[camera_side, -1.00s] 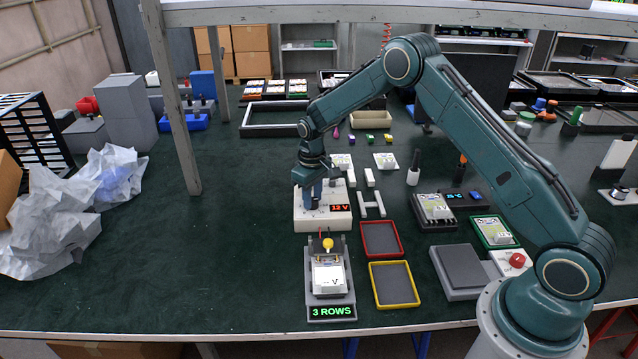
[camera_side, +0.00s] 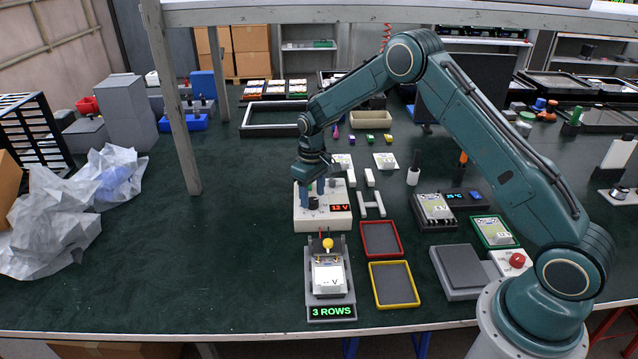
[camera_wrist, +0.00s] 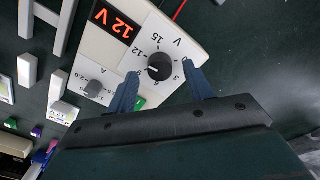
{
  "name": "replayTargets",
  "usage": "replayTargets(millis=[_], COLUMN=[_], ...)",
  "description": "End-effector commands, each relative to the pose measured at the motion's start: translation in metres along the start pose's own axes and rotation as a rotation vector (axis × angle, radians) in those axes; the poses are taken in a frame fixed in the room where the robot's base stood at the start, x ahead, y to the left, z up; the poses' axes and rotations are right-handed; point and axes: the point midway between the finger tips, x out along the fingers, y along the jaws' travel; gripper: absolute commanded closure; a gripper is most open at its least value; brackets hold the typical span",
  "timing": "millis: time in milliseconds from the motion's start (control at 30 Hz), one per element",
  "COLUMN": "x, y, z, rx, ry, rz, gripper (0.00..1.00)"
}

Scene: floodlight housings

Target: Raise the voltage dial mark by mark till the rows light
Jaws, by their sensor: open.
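The voltage dial (camera_wrist: 160,66) is a black round knob on a white supply box (camera_side: 325,222), with a scale marked in V around it. The box's red display (camera_side: 340,208) reads 12 V, and it also shows in the wrist view (camera_wrist: 115,22). My gripper (camera_side: 312,191) is open over the dial, its blue fingers on either side; in the wrist view the fingers (camera_wrist: 160,69) stand apart from the knob. In front of the box, a grey test stand (camera_side: 311,270) holds a white housing (camera_side: 329,279). Its green display (camera_side: 332,311) reads 3 ROWS.
A second, smaller knob (camera_wrist: 94,87) marked A is on the same box. Red (camera_side: 381,223) and yellow (camera_side: 378,303) rimmed trays lie to the right of the stand. White H-shaped piece (camera_side: 371,205) lies beside the box. The table left of the box is clear.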

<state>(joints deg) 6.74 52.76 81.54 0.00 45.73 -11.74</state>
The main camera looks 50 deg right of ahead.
Motion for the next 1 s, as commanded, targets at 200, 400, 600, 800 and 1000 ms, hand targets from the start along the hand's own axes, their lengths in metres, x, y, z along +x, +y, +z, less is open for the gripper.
replayTargets(millis=[200,400,600,800,1000], x=[-0.029,-0.063,-0.096,-0.118,-0.127], y=[0.0,0.0,0.0,0.0,0.0], z=[-0.001,-0.001,0.0,0.0,0.0], rx=[0.0,0.0,0.001,0.001,0.001], ry=[0.004,0.004,0.003,0.002,0.001], rz=[0.001,0.001,0.001,0.001,0.0], gripper=[0.48,0.48,0.48,0.48,0.48])
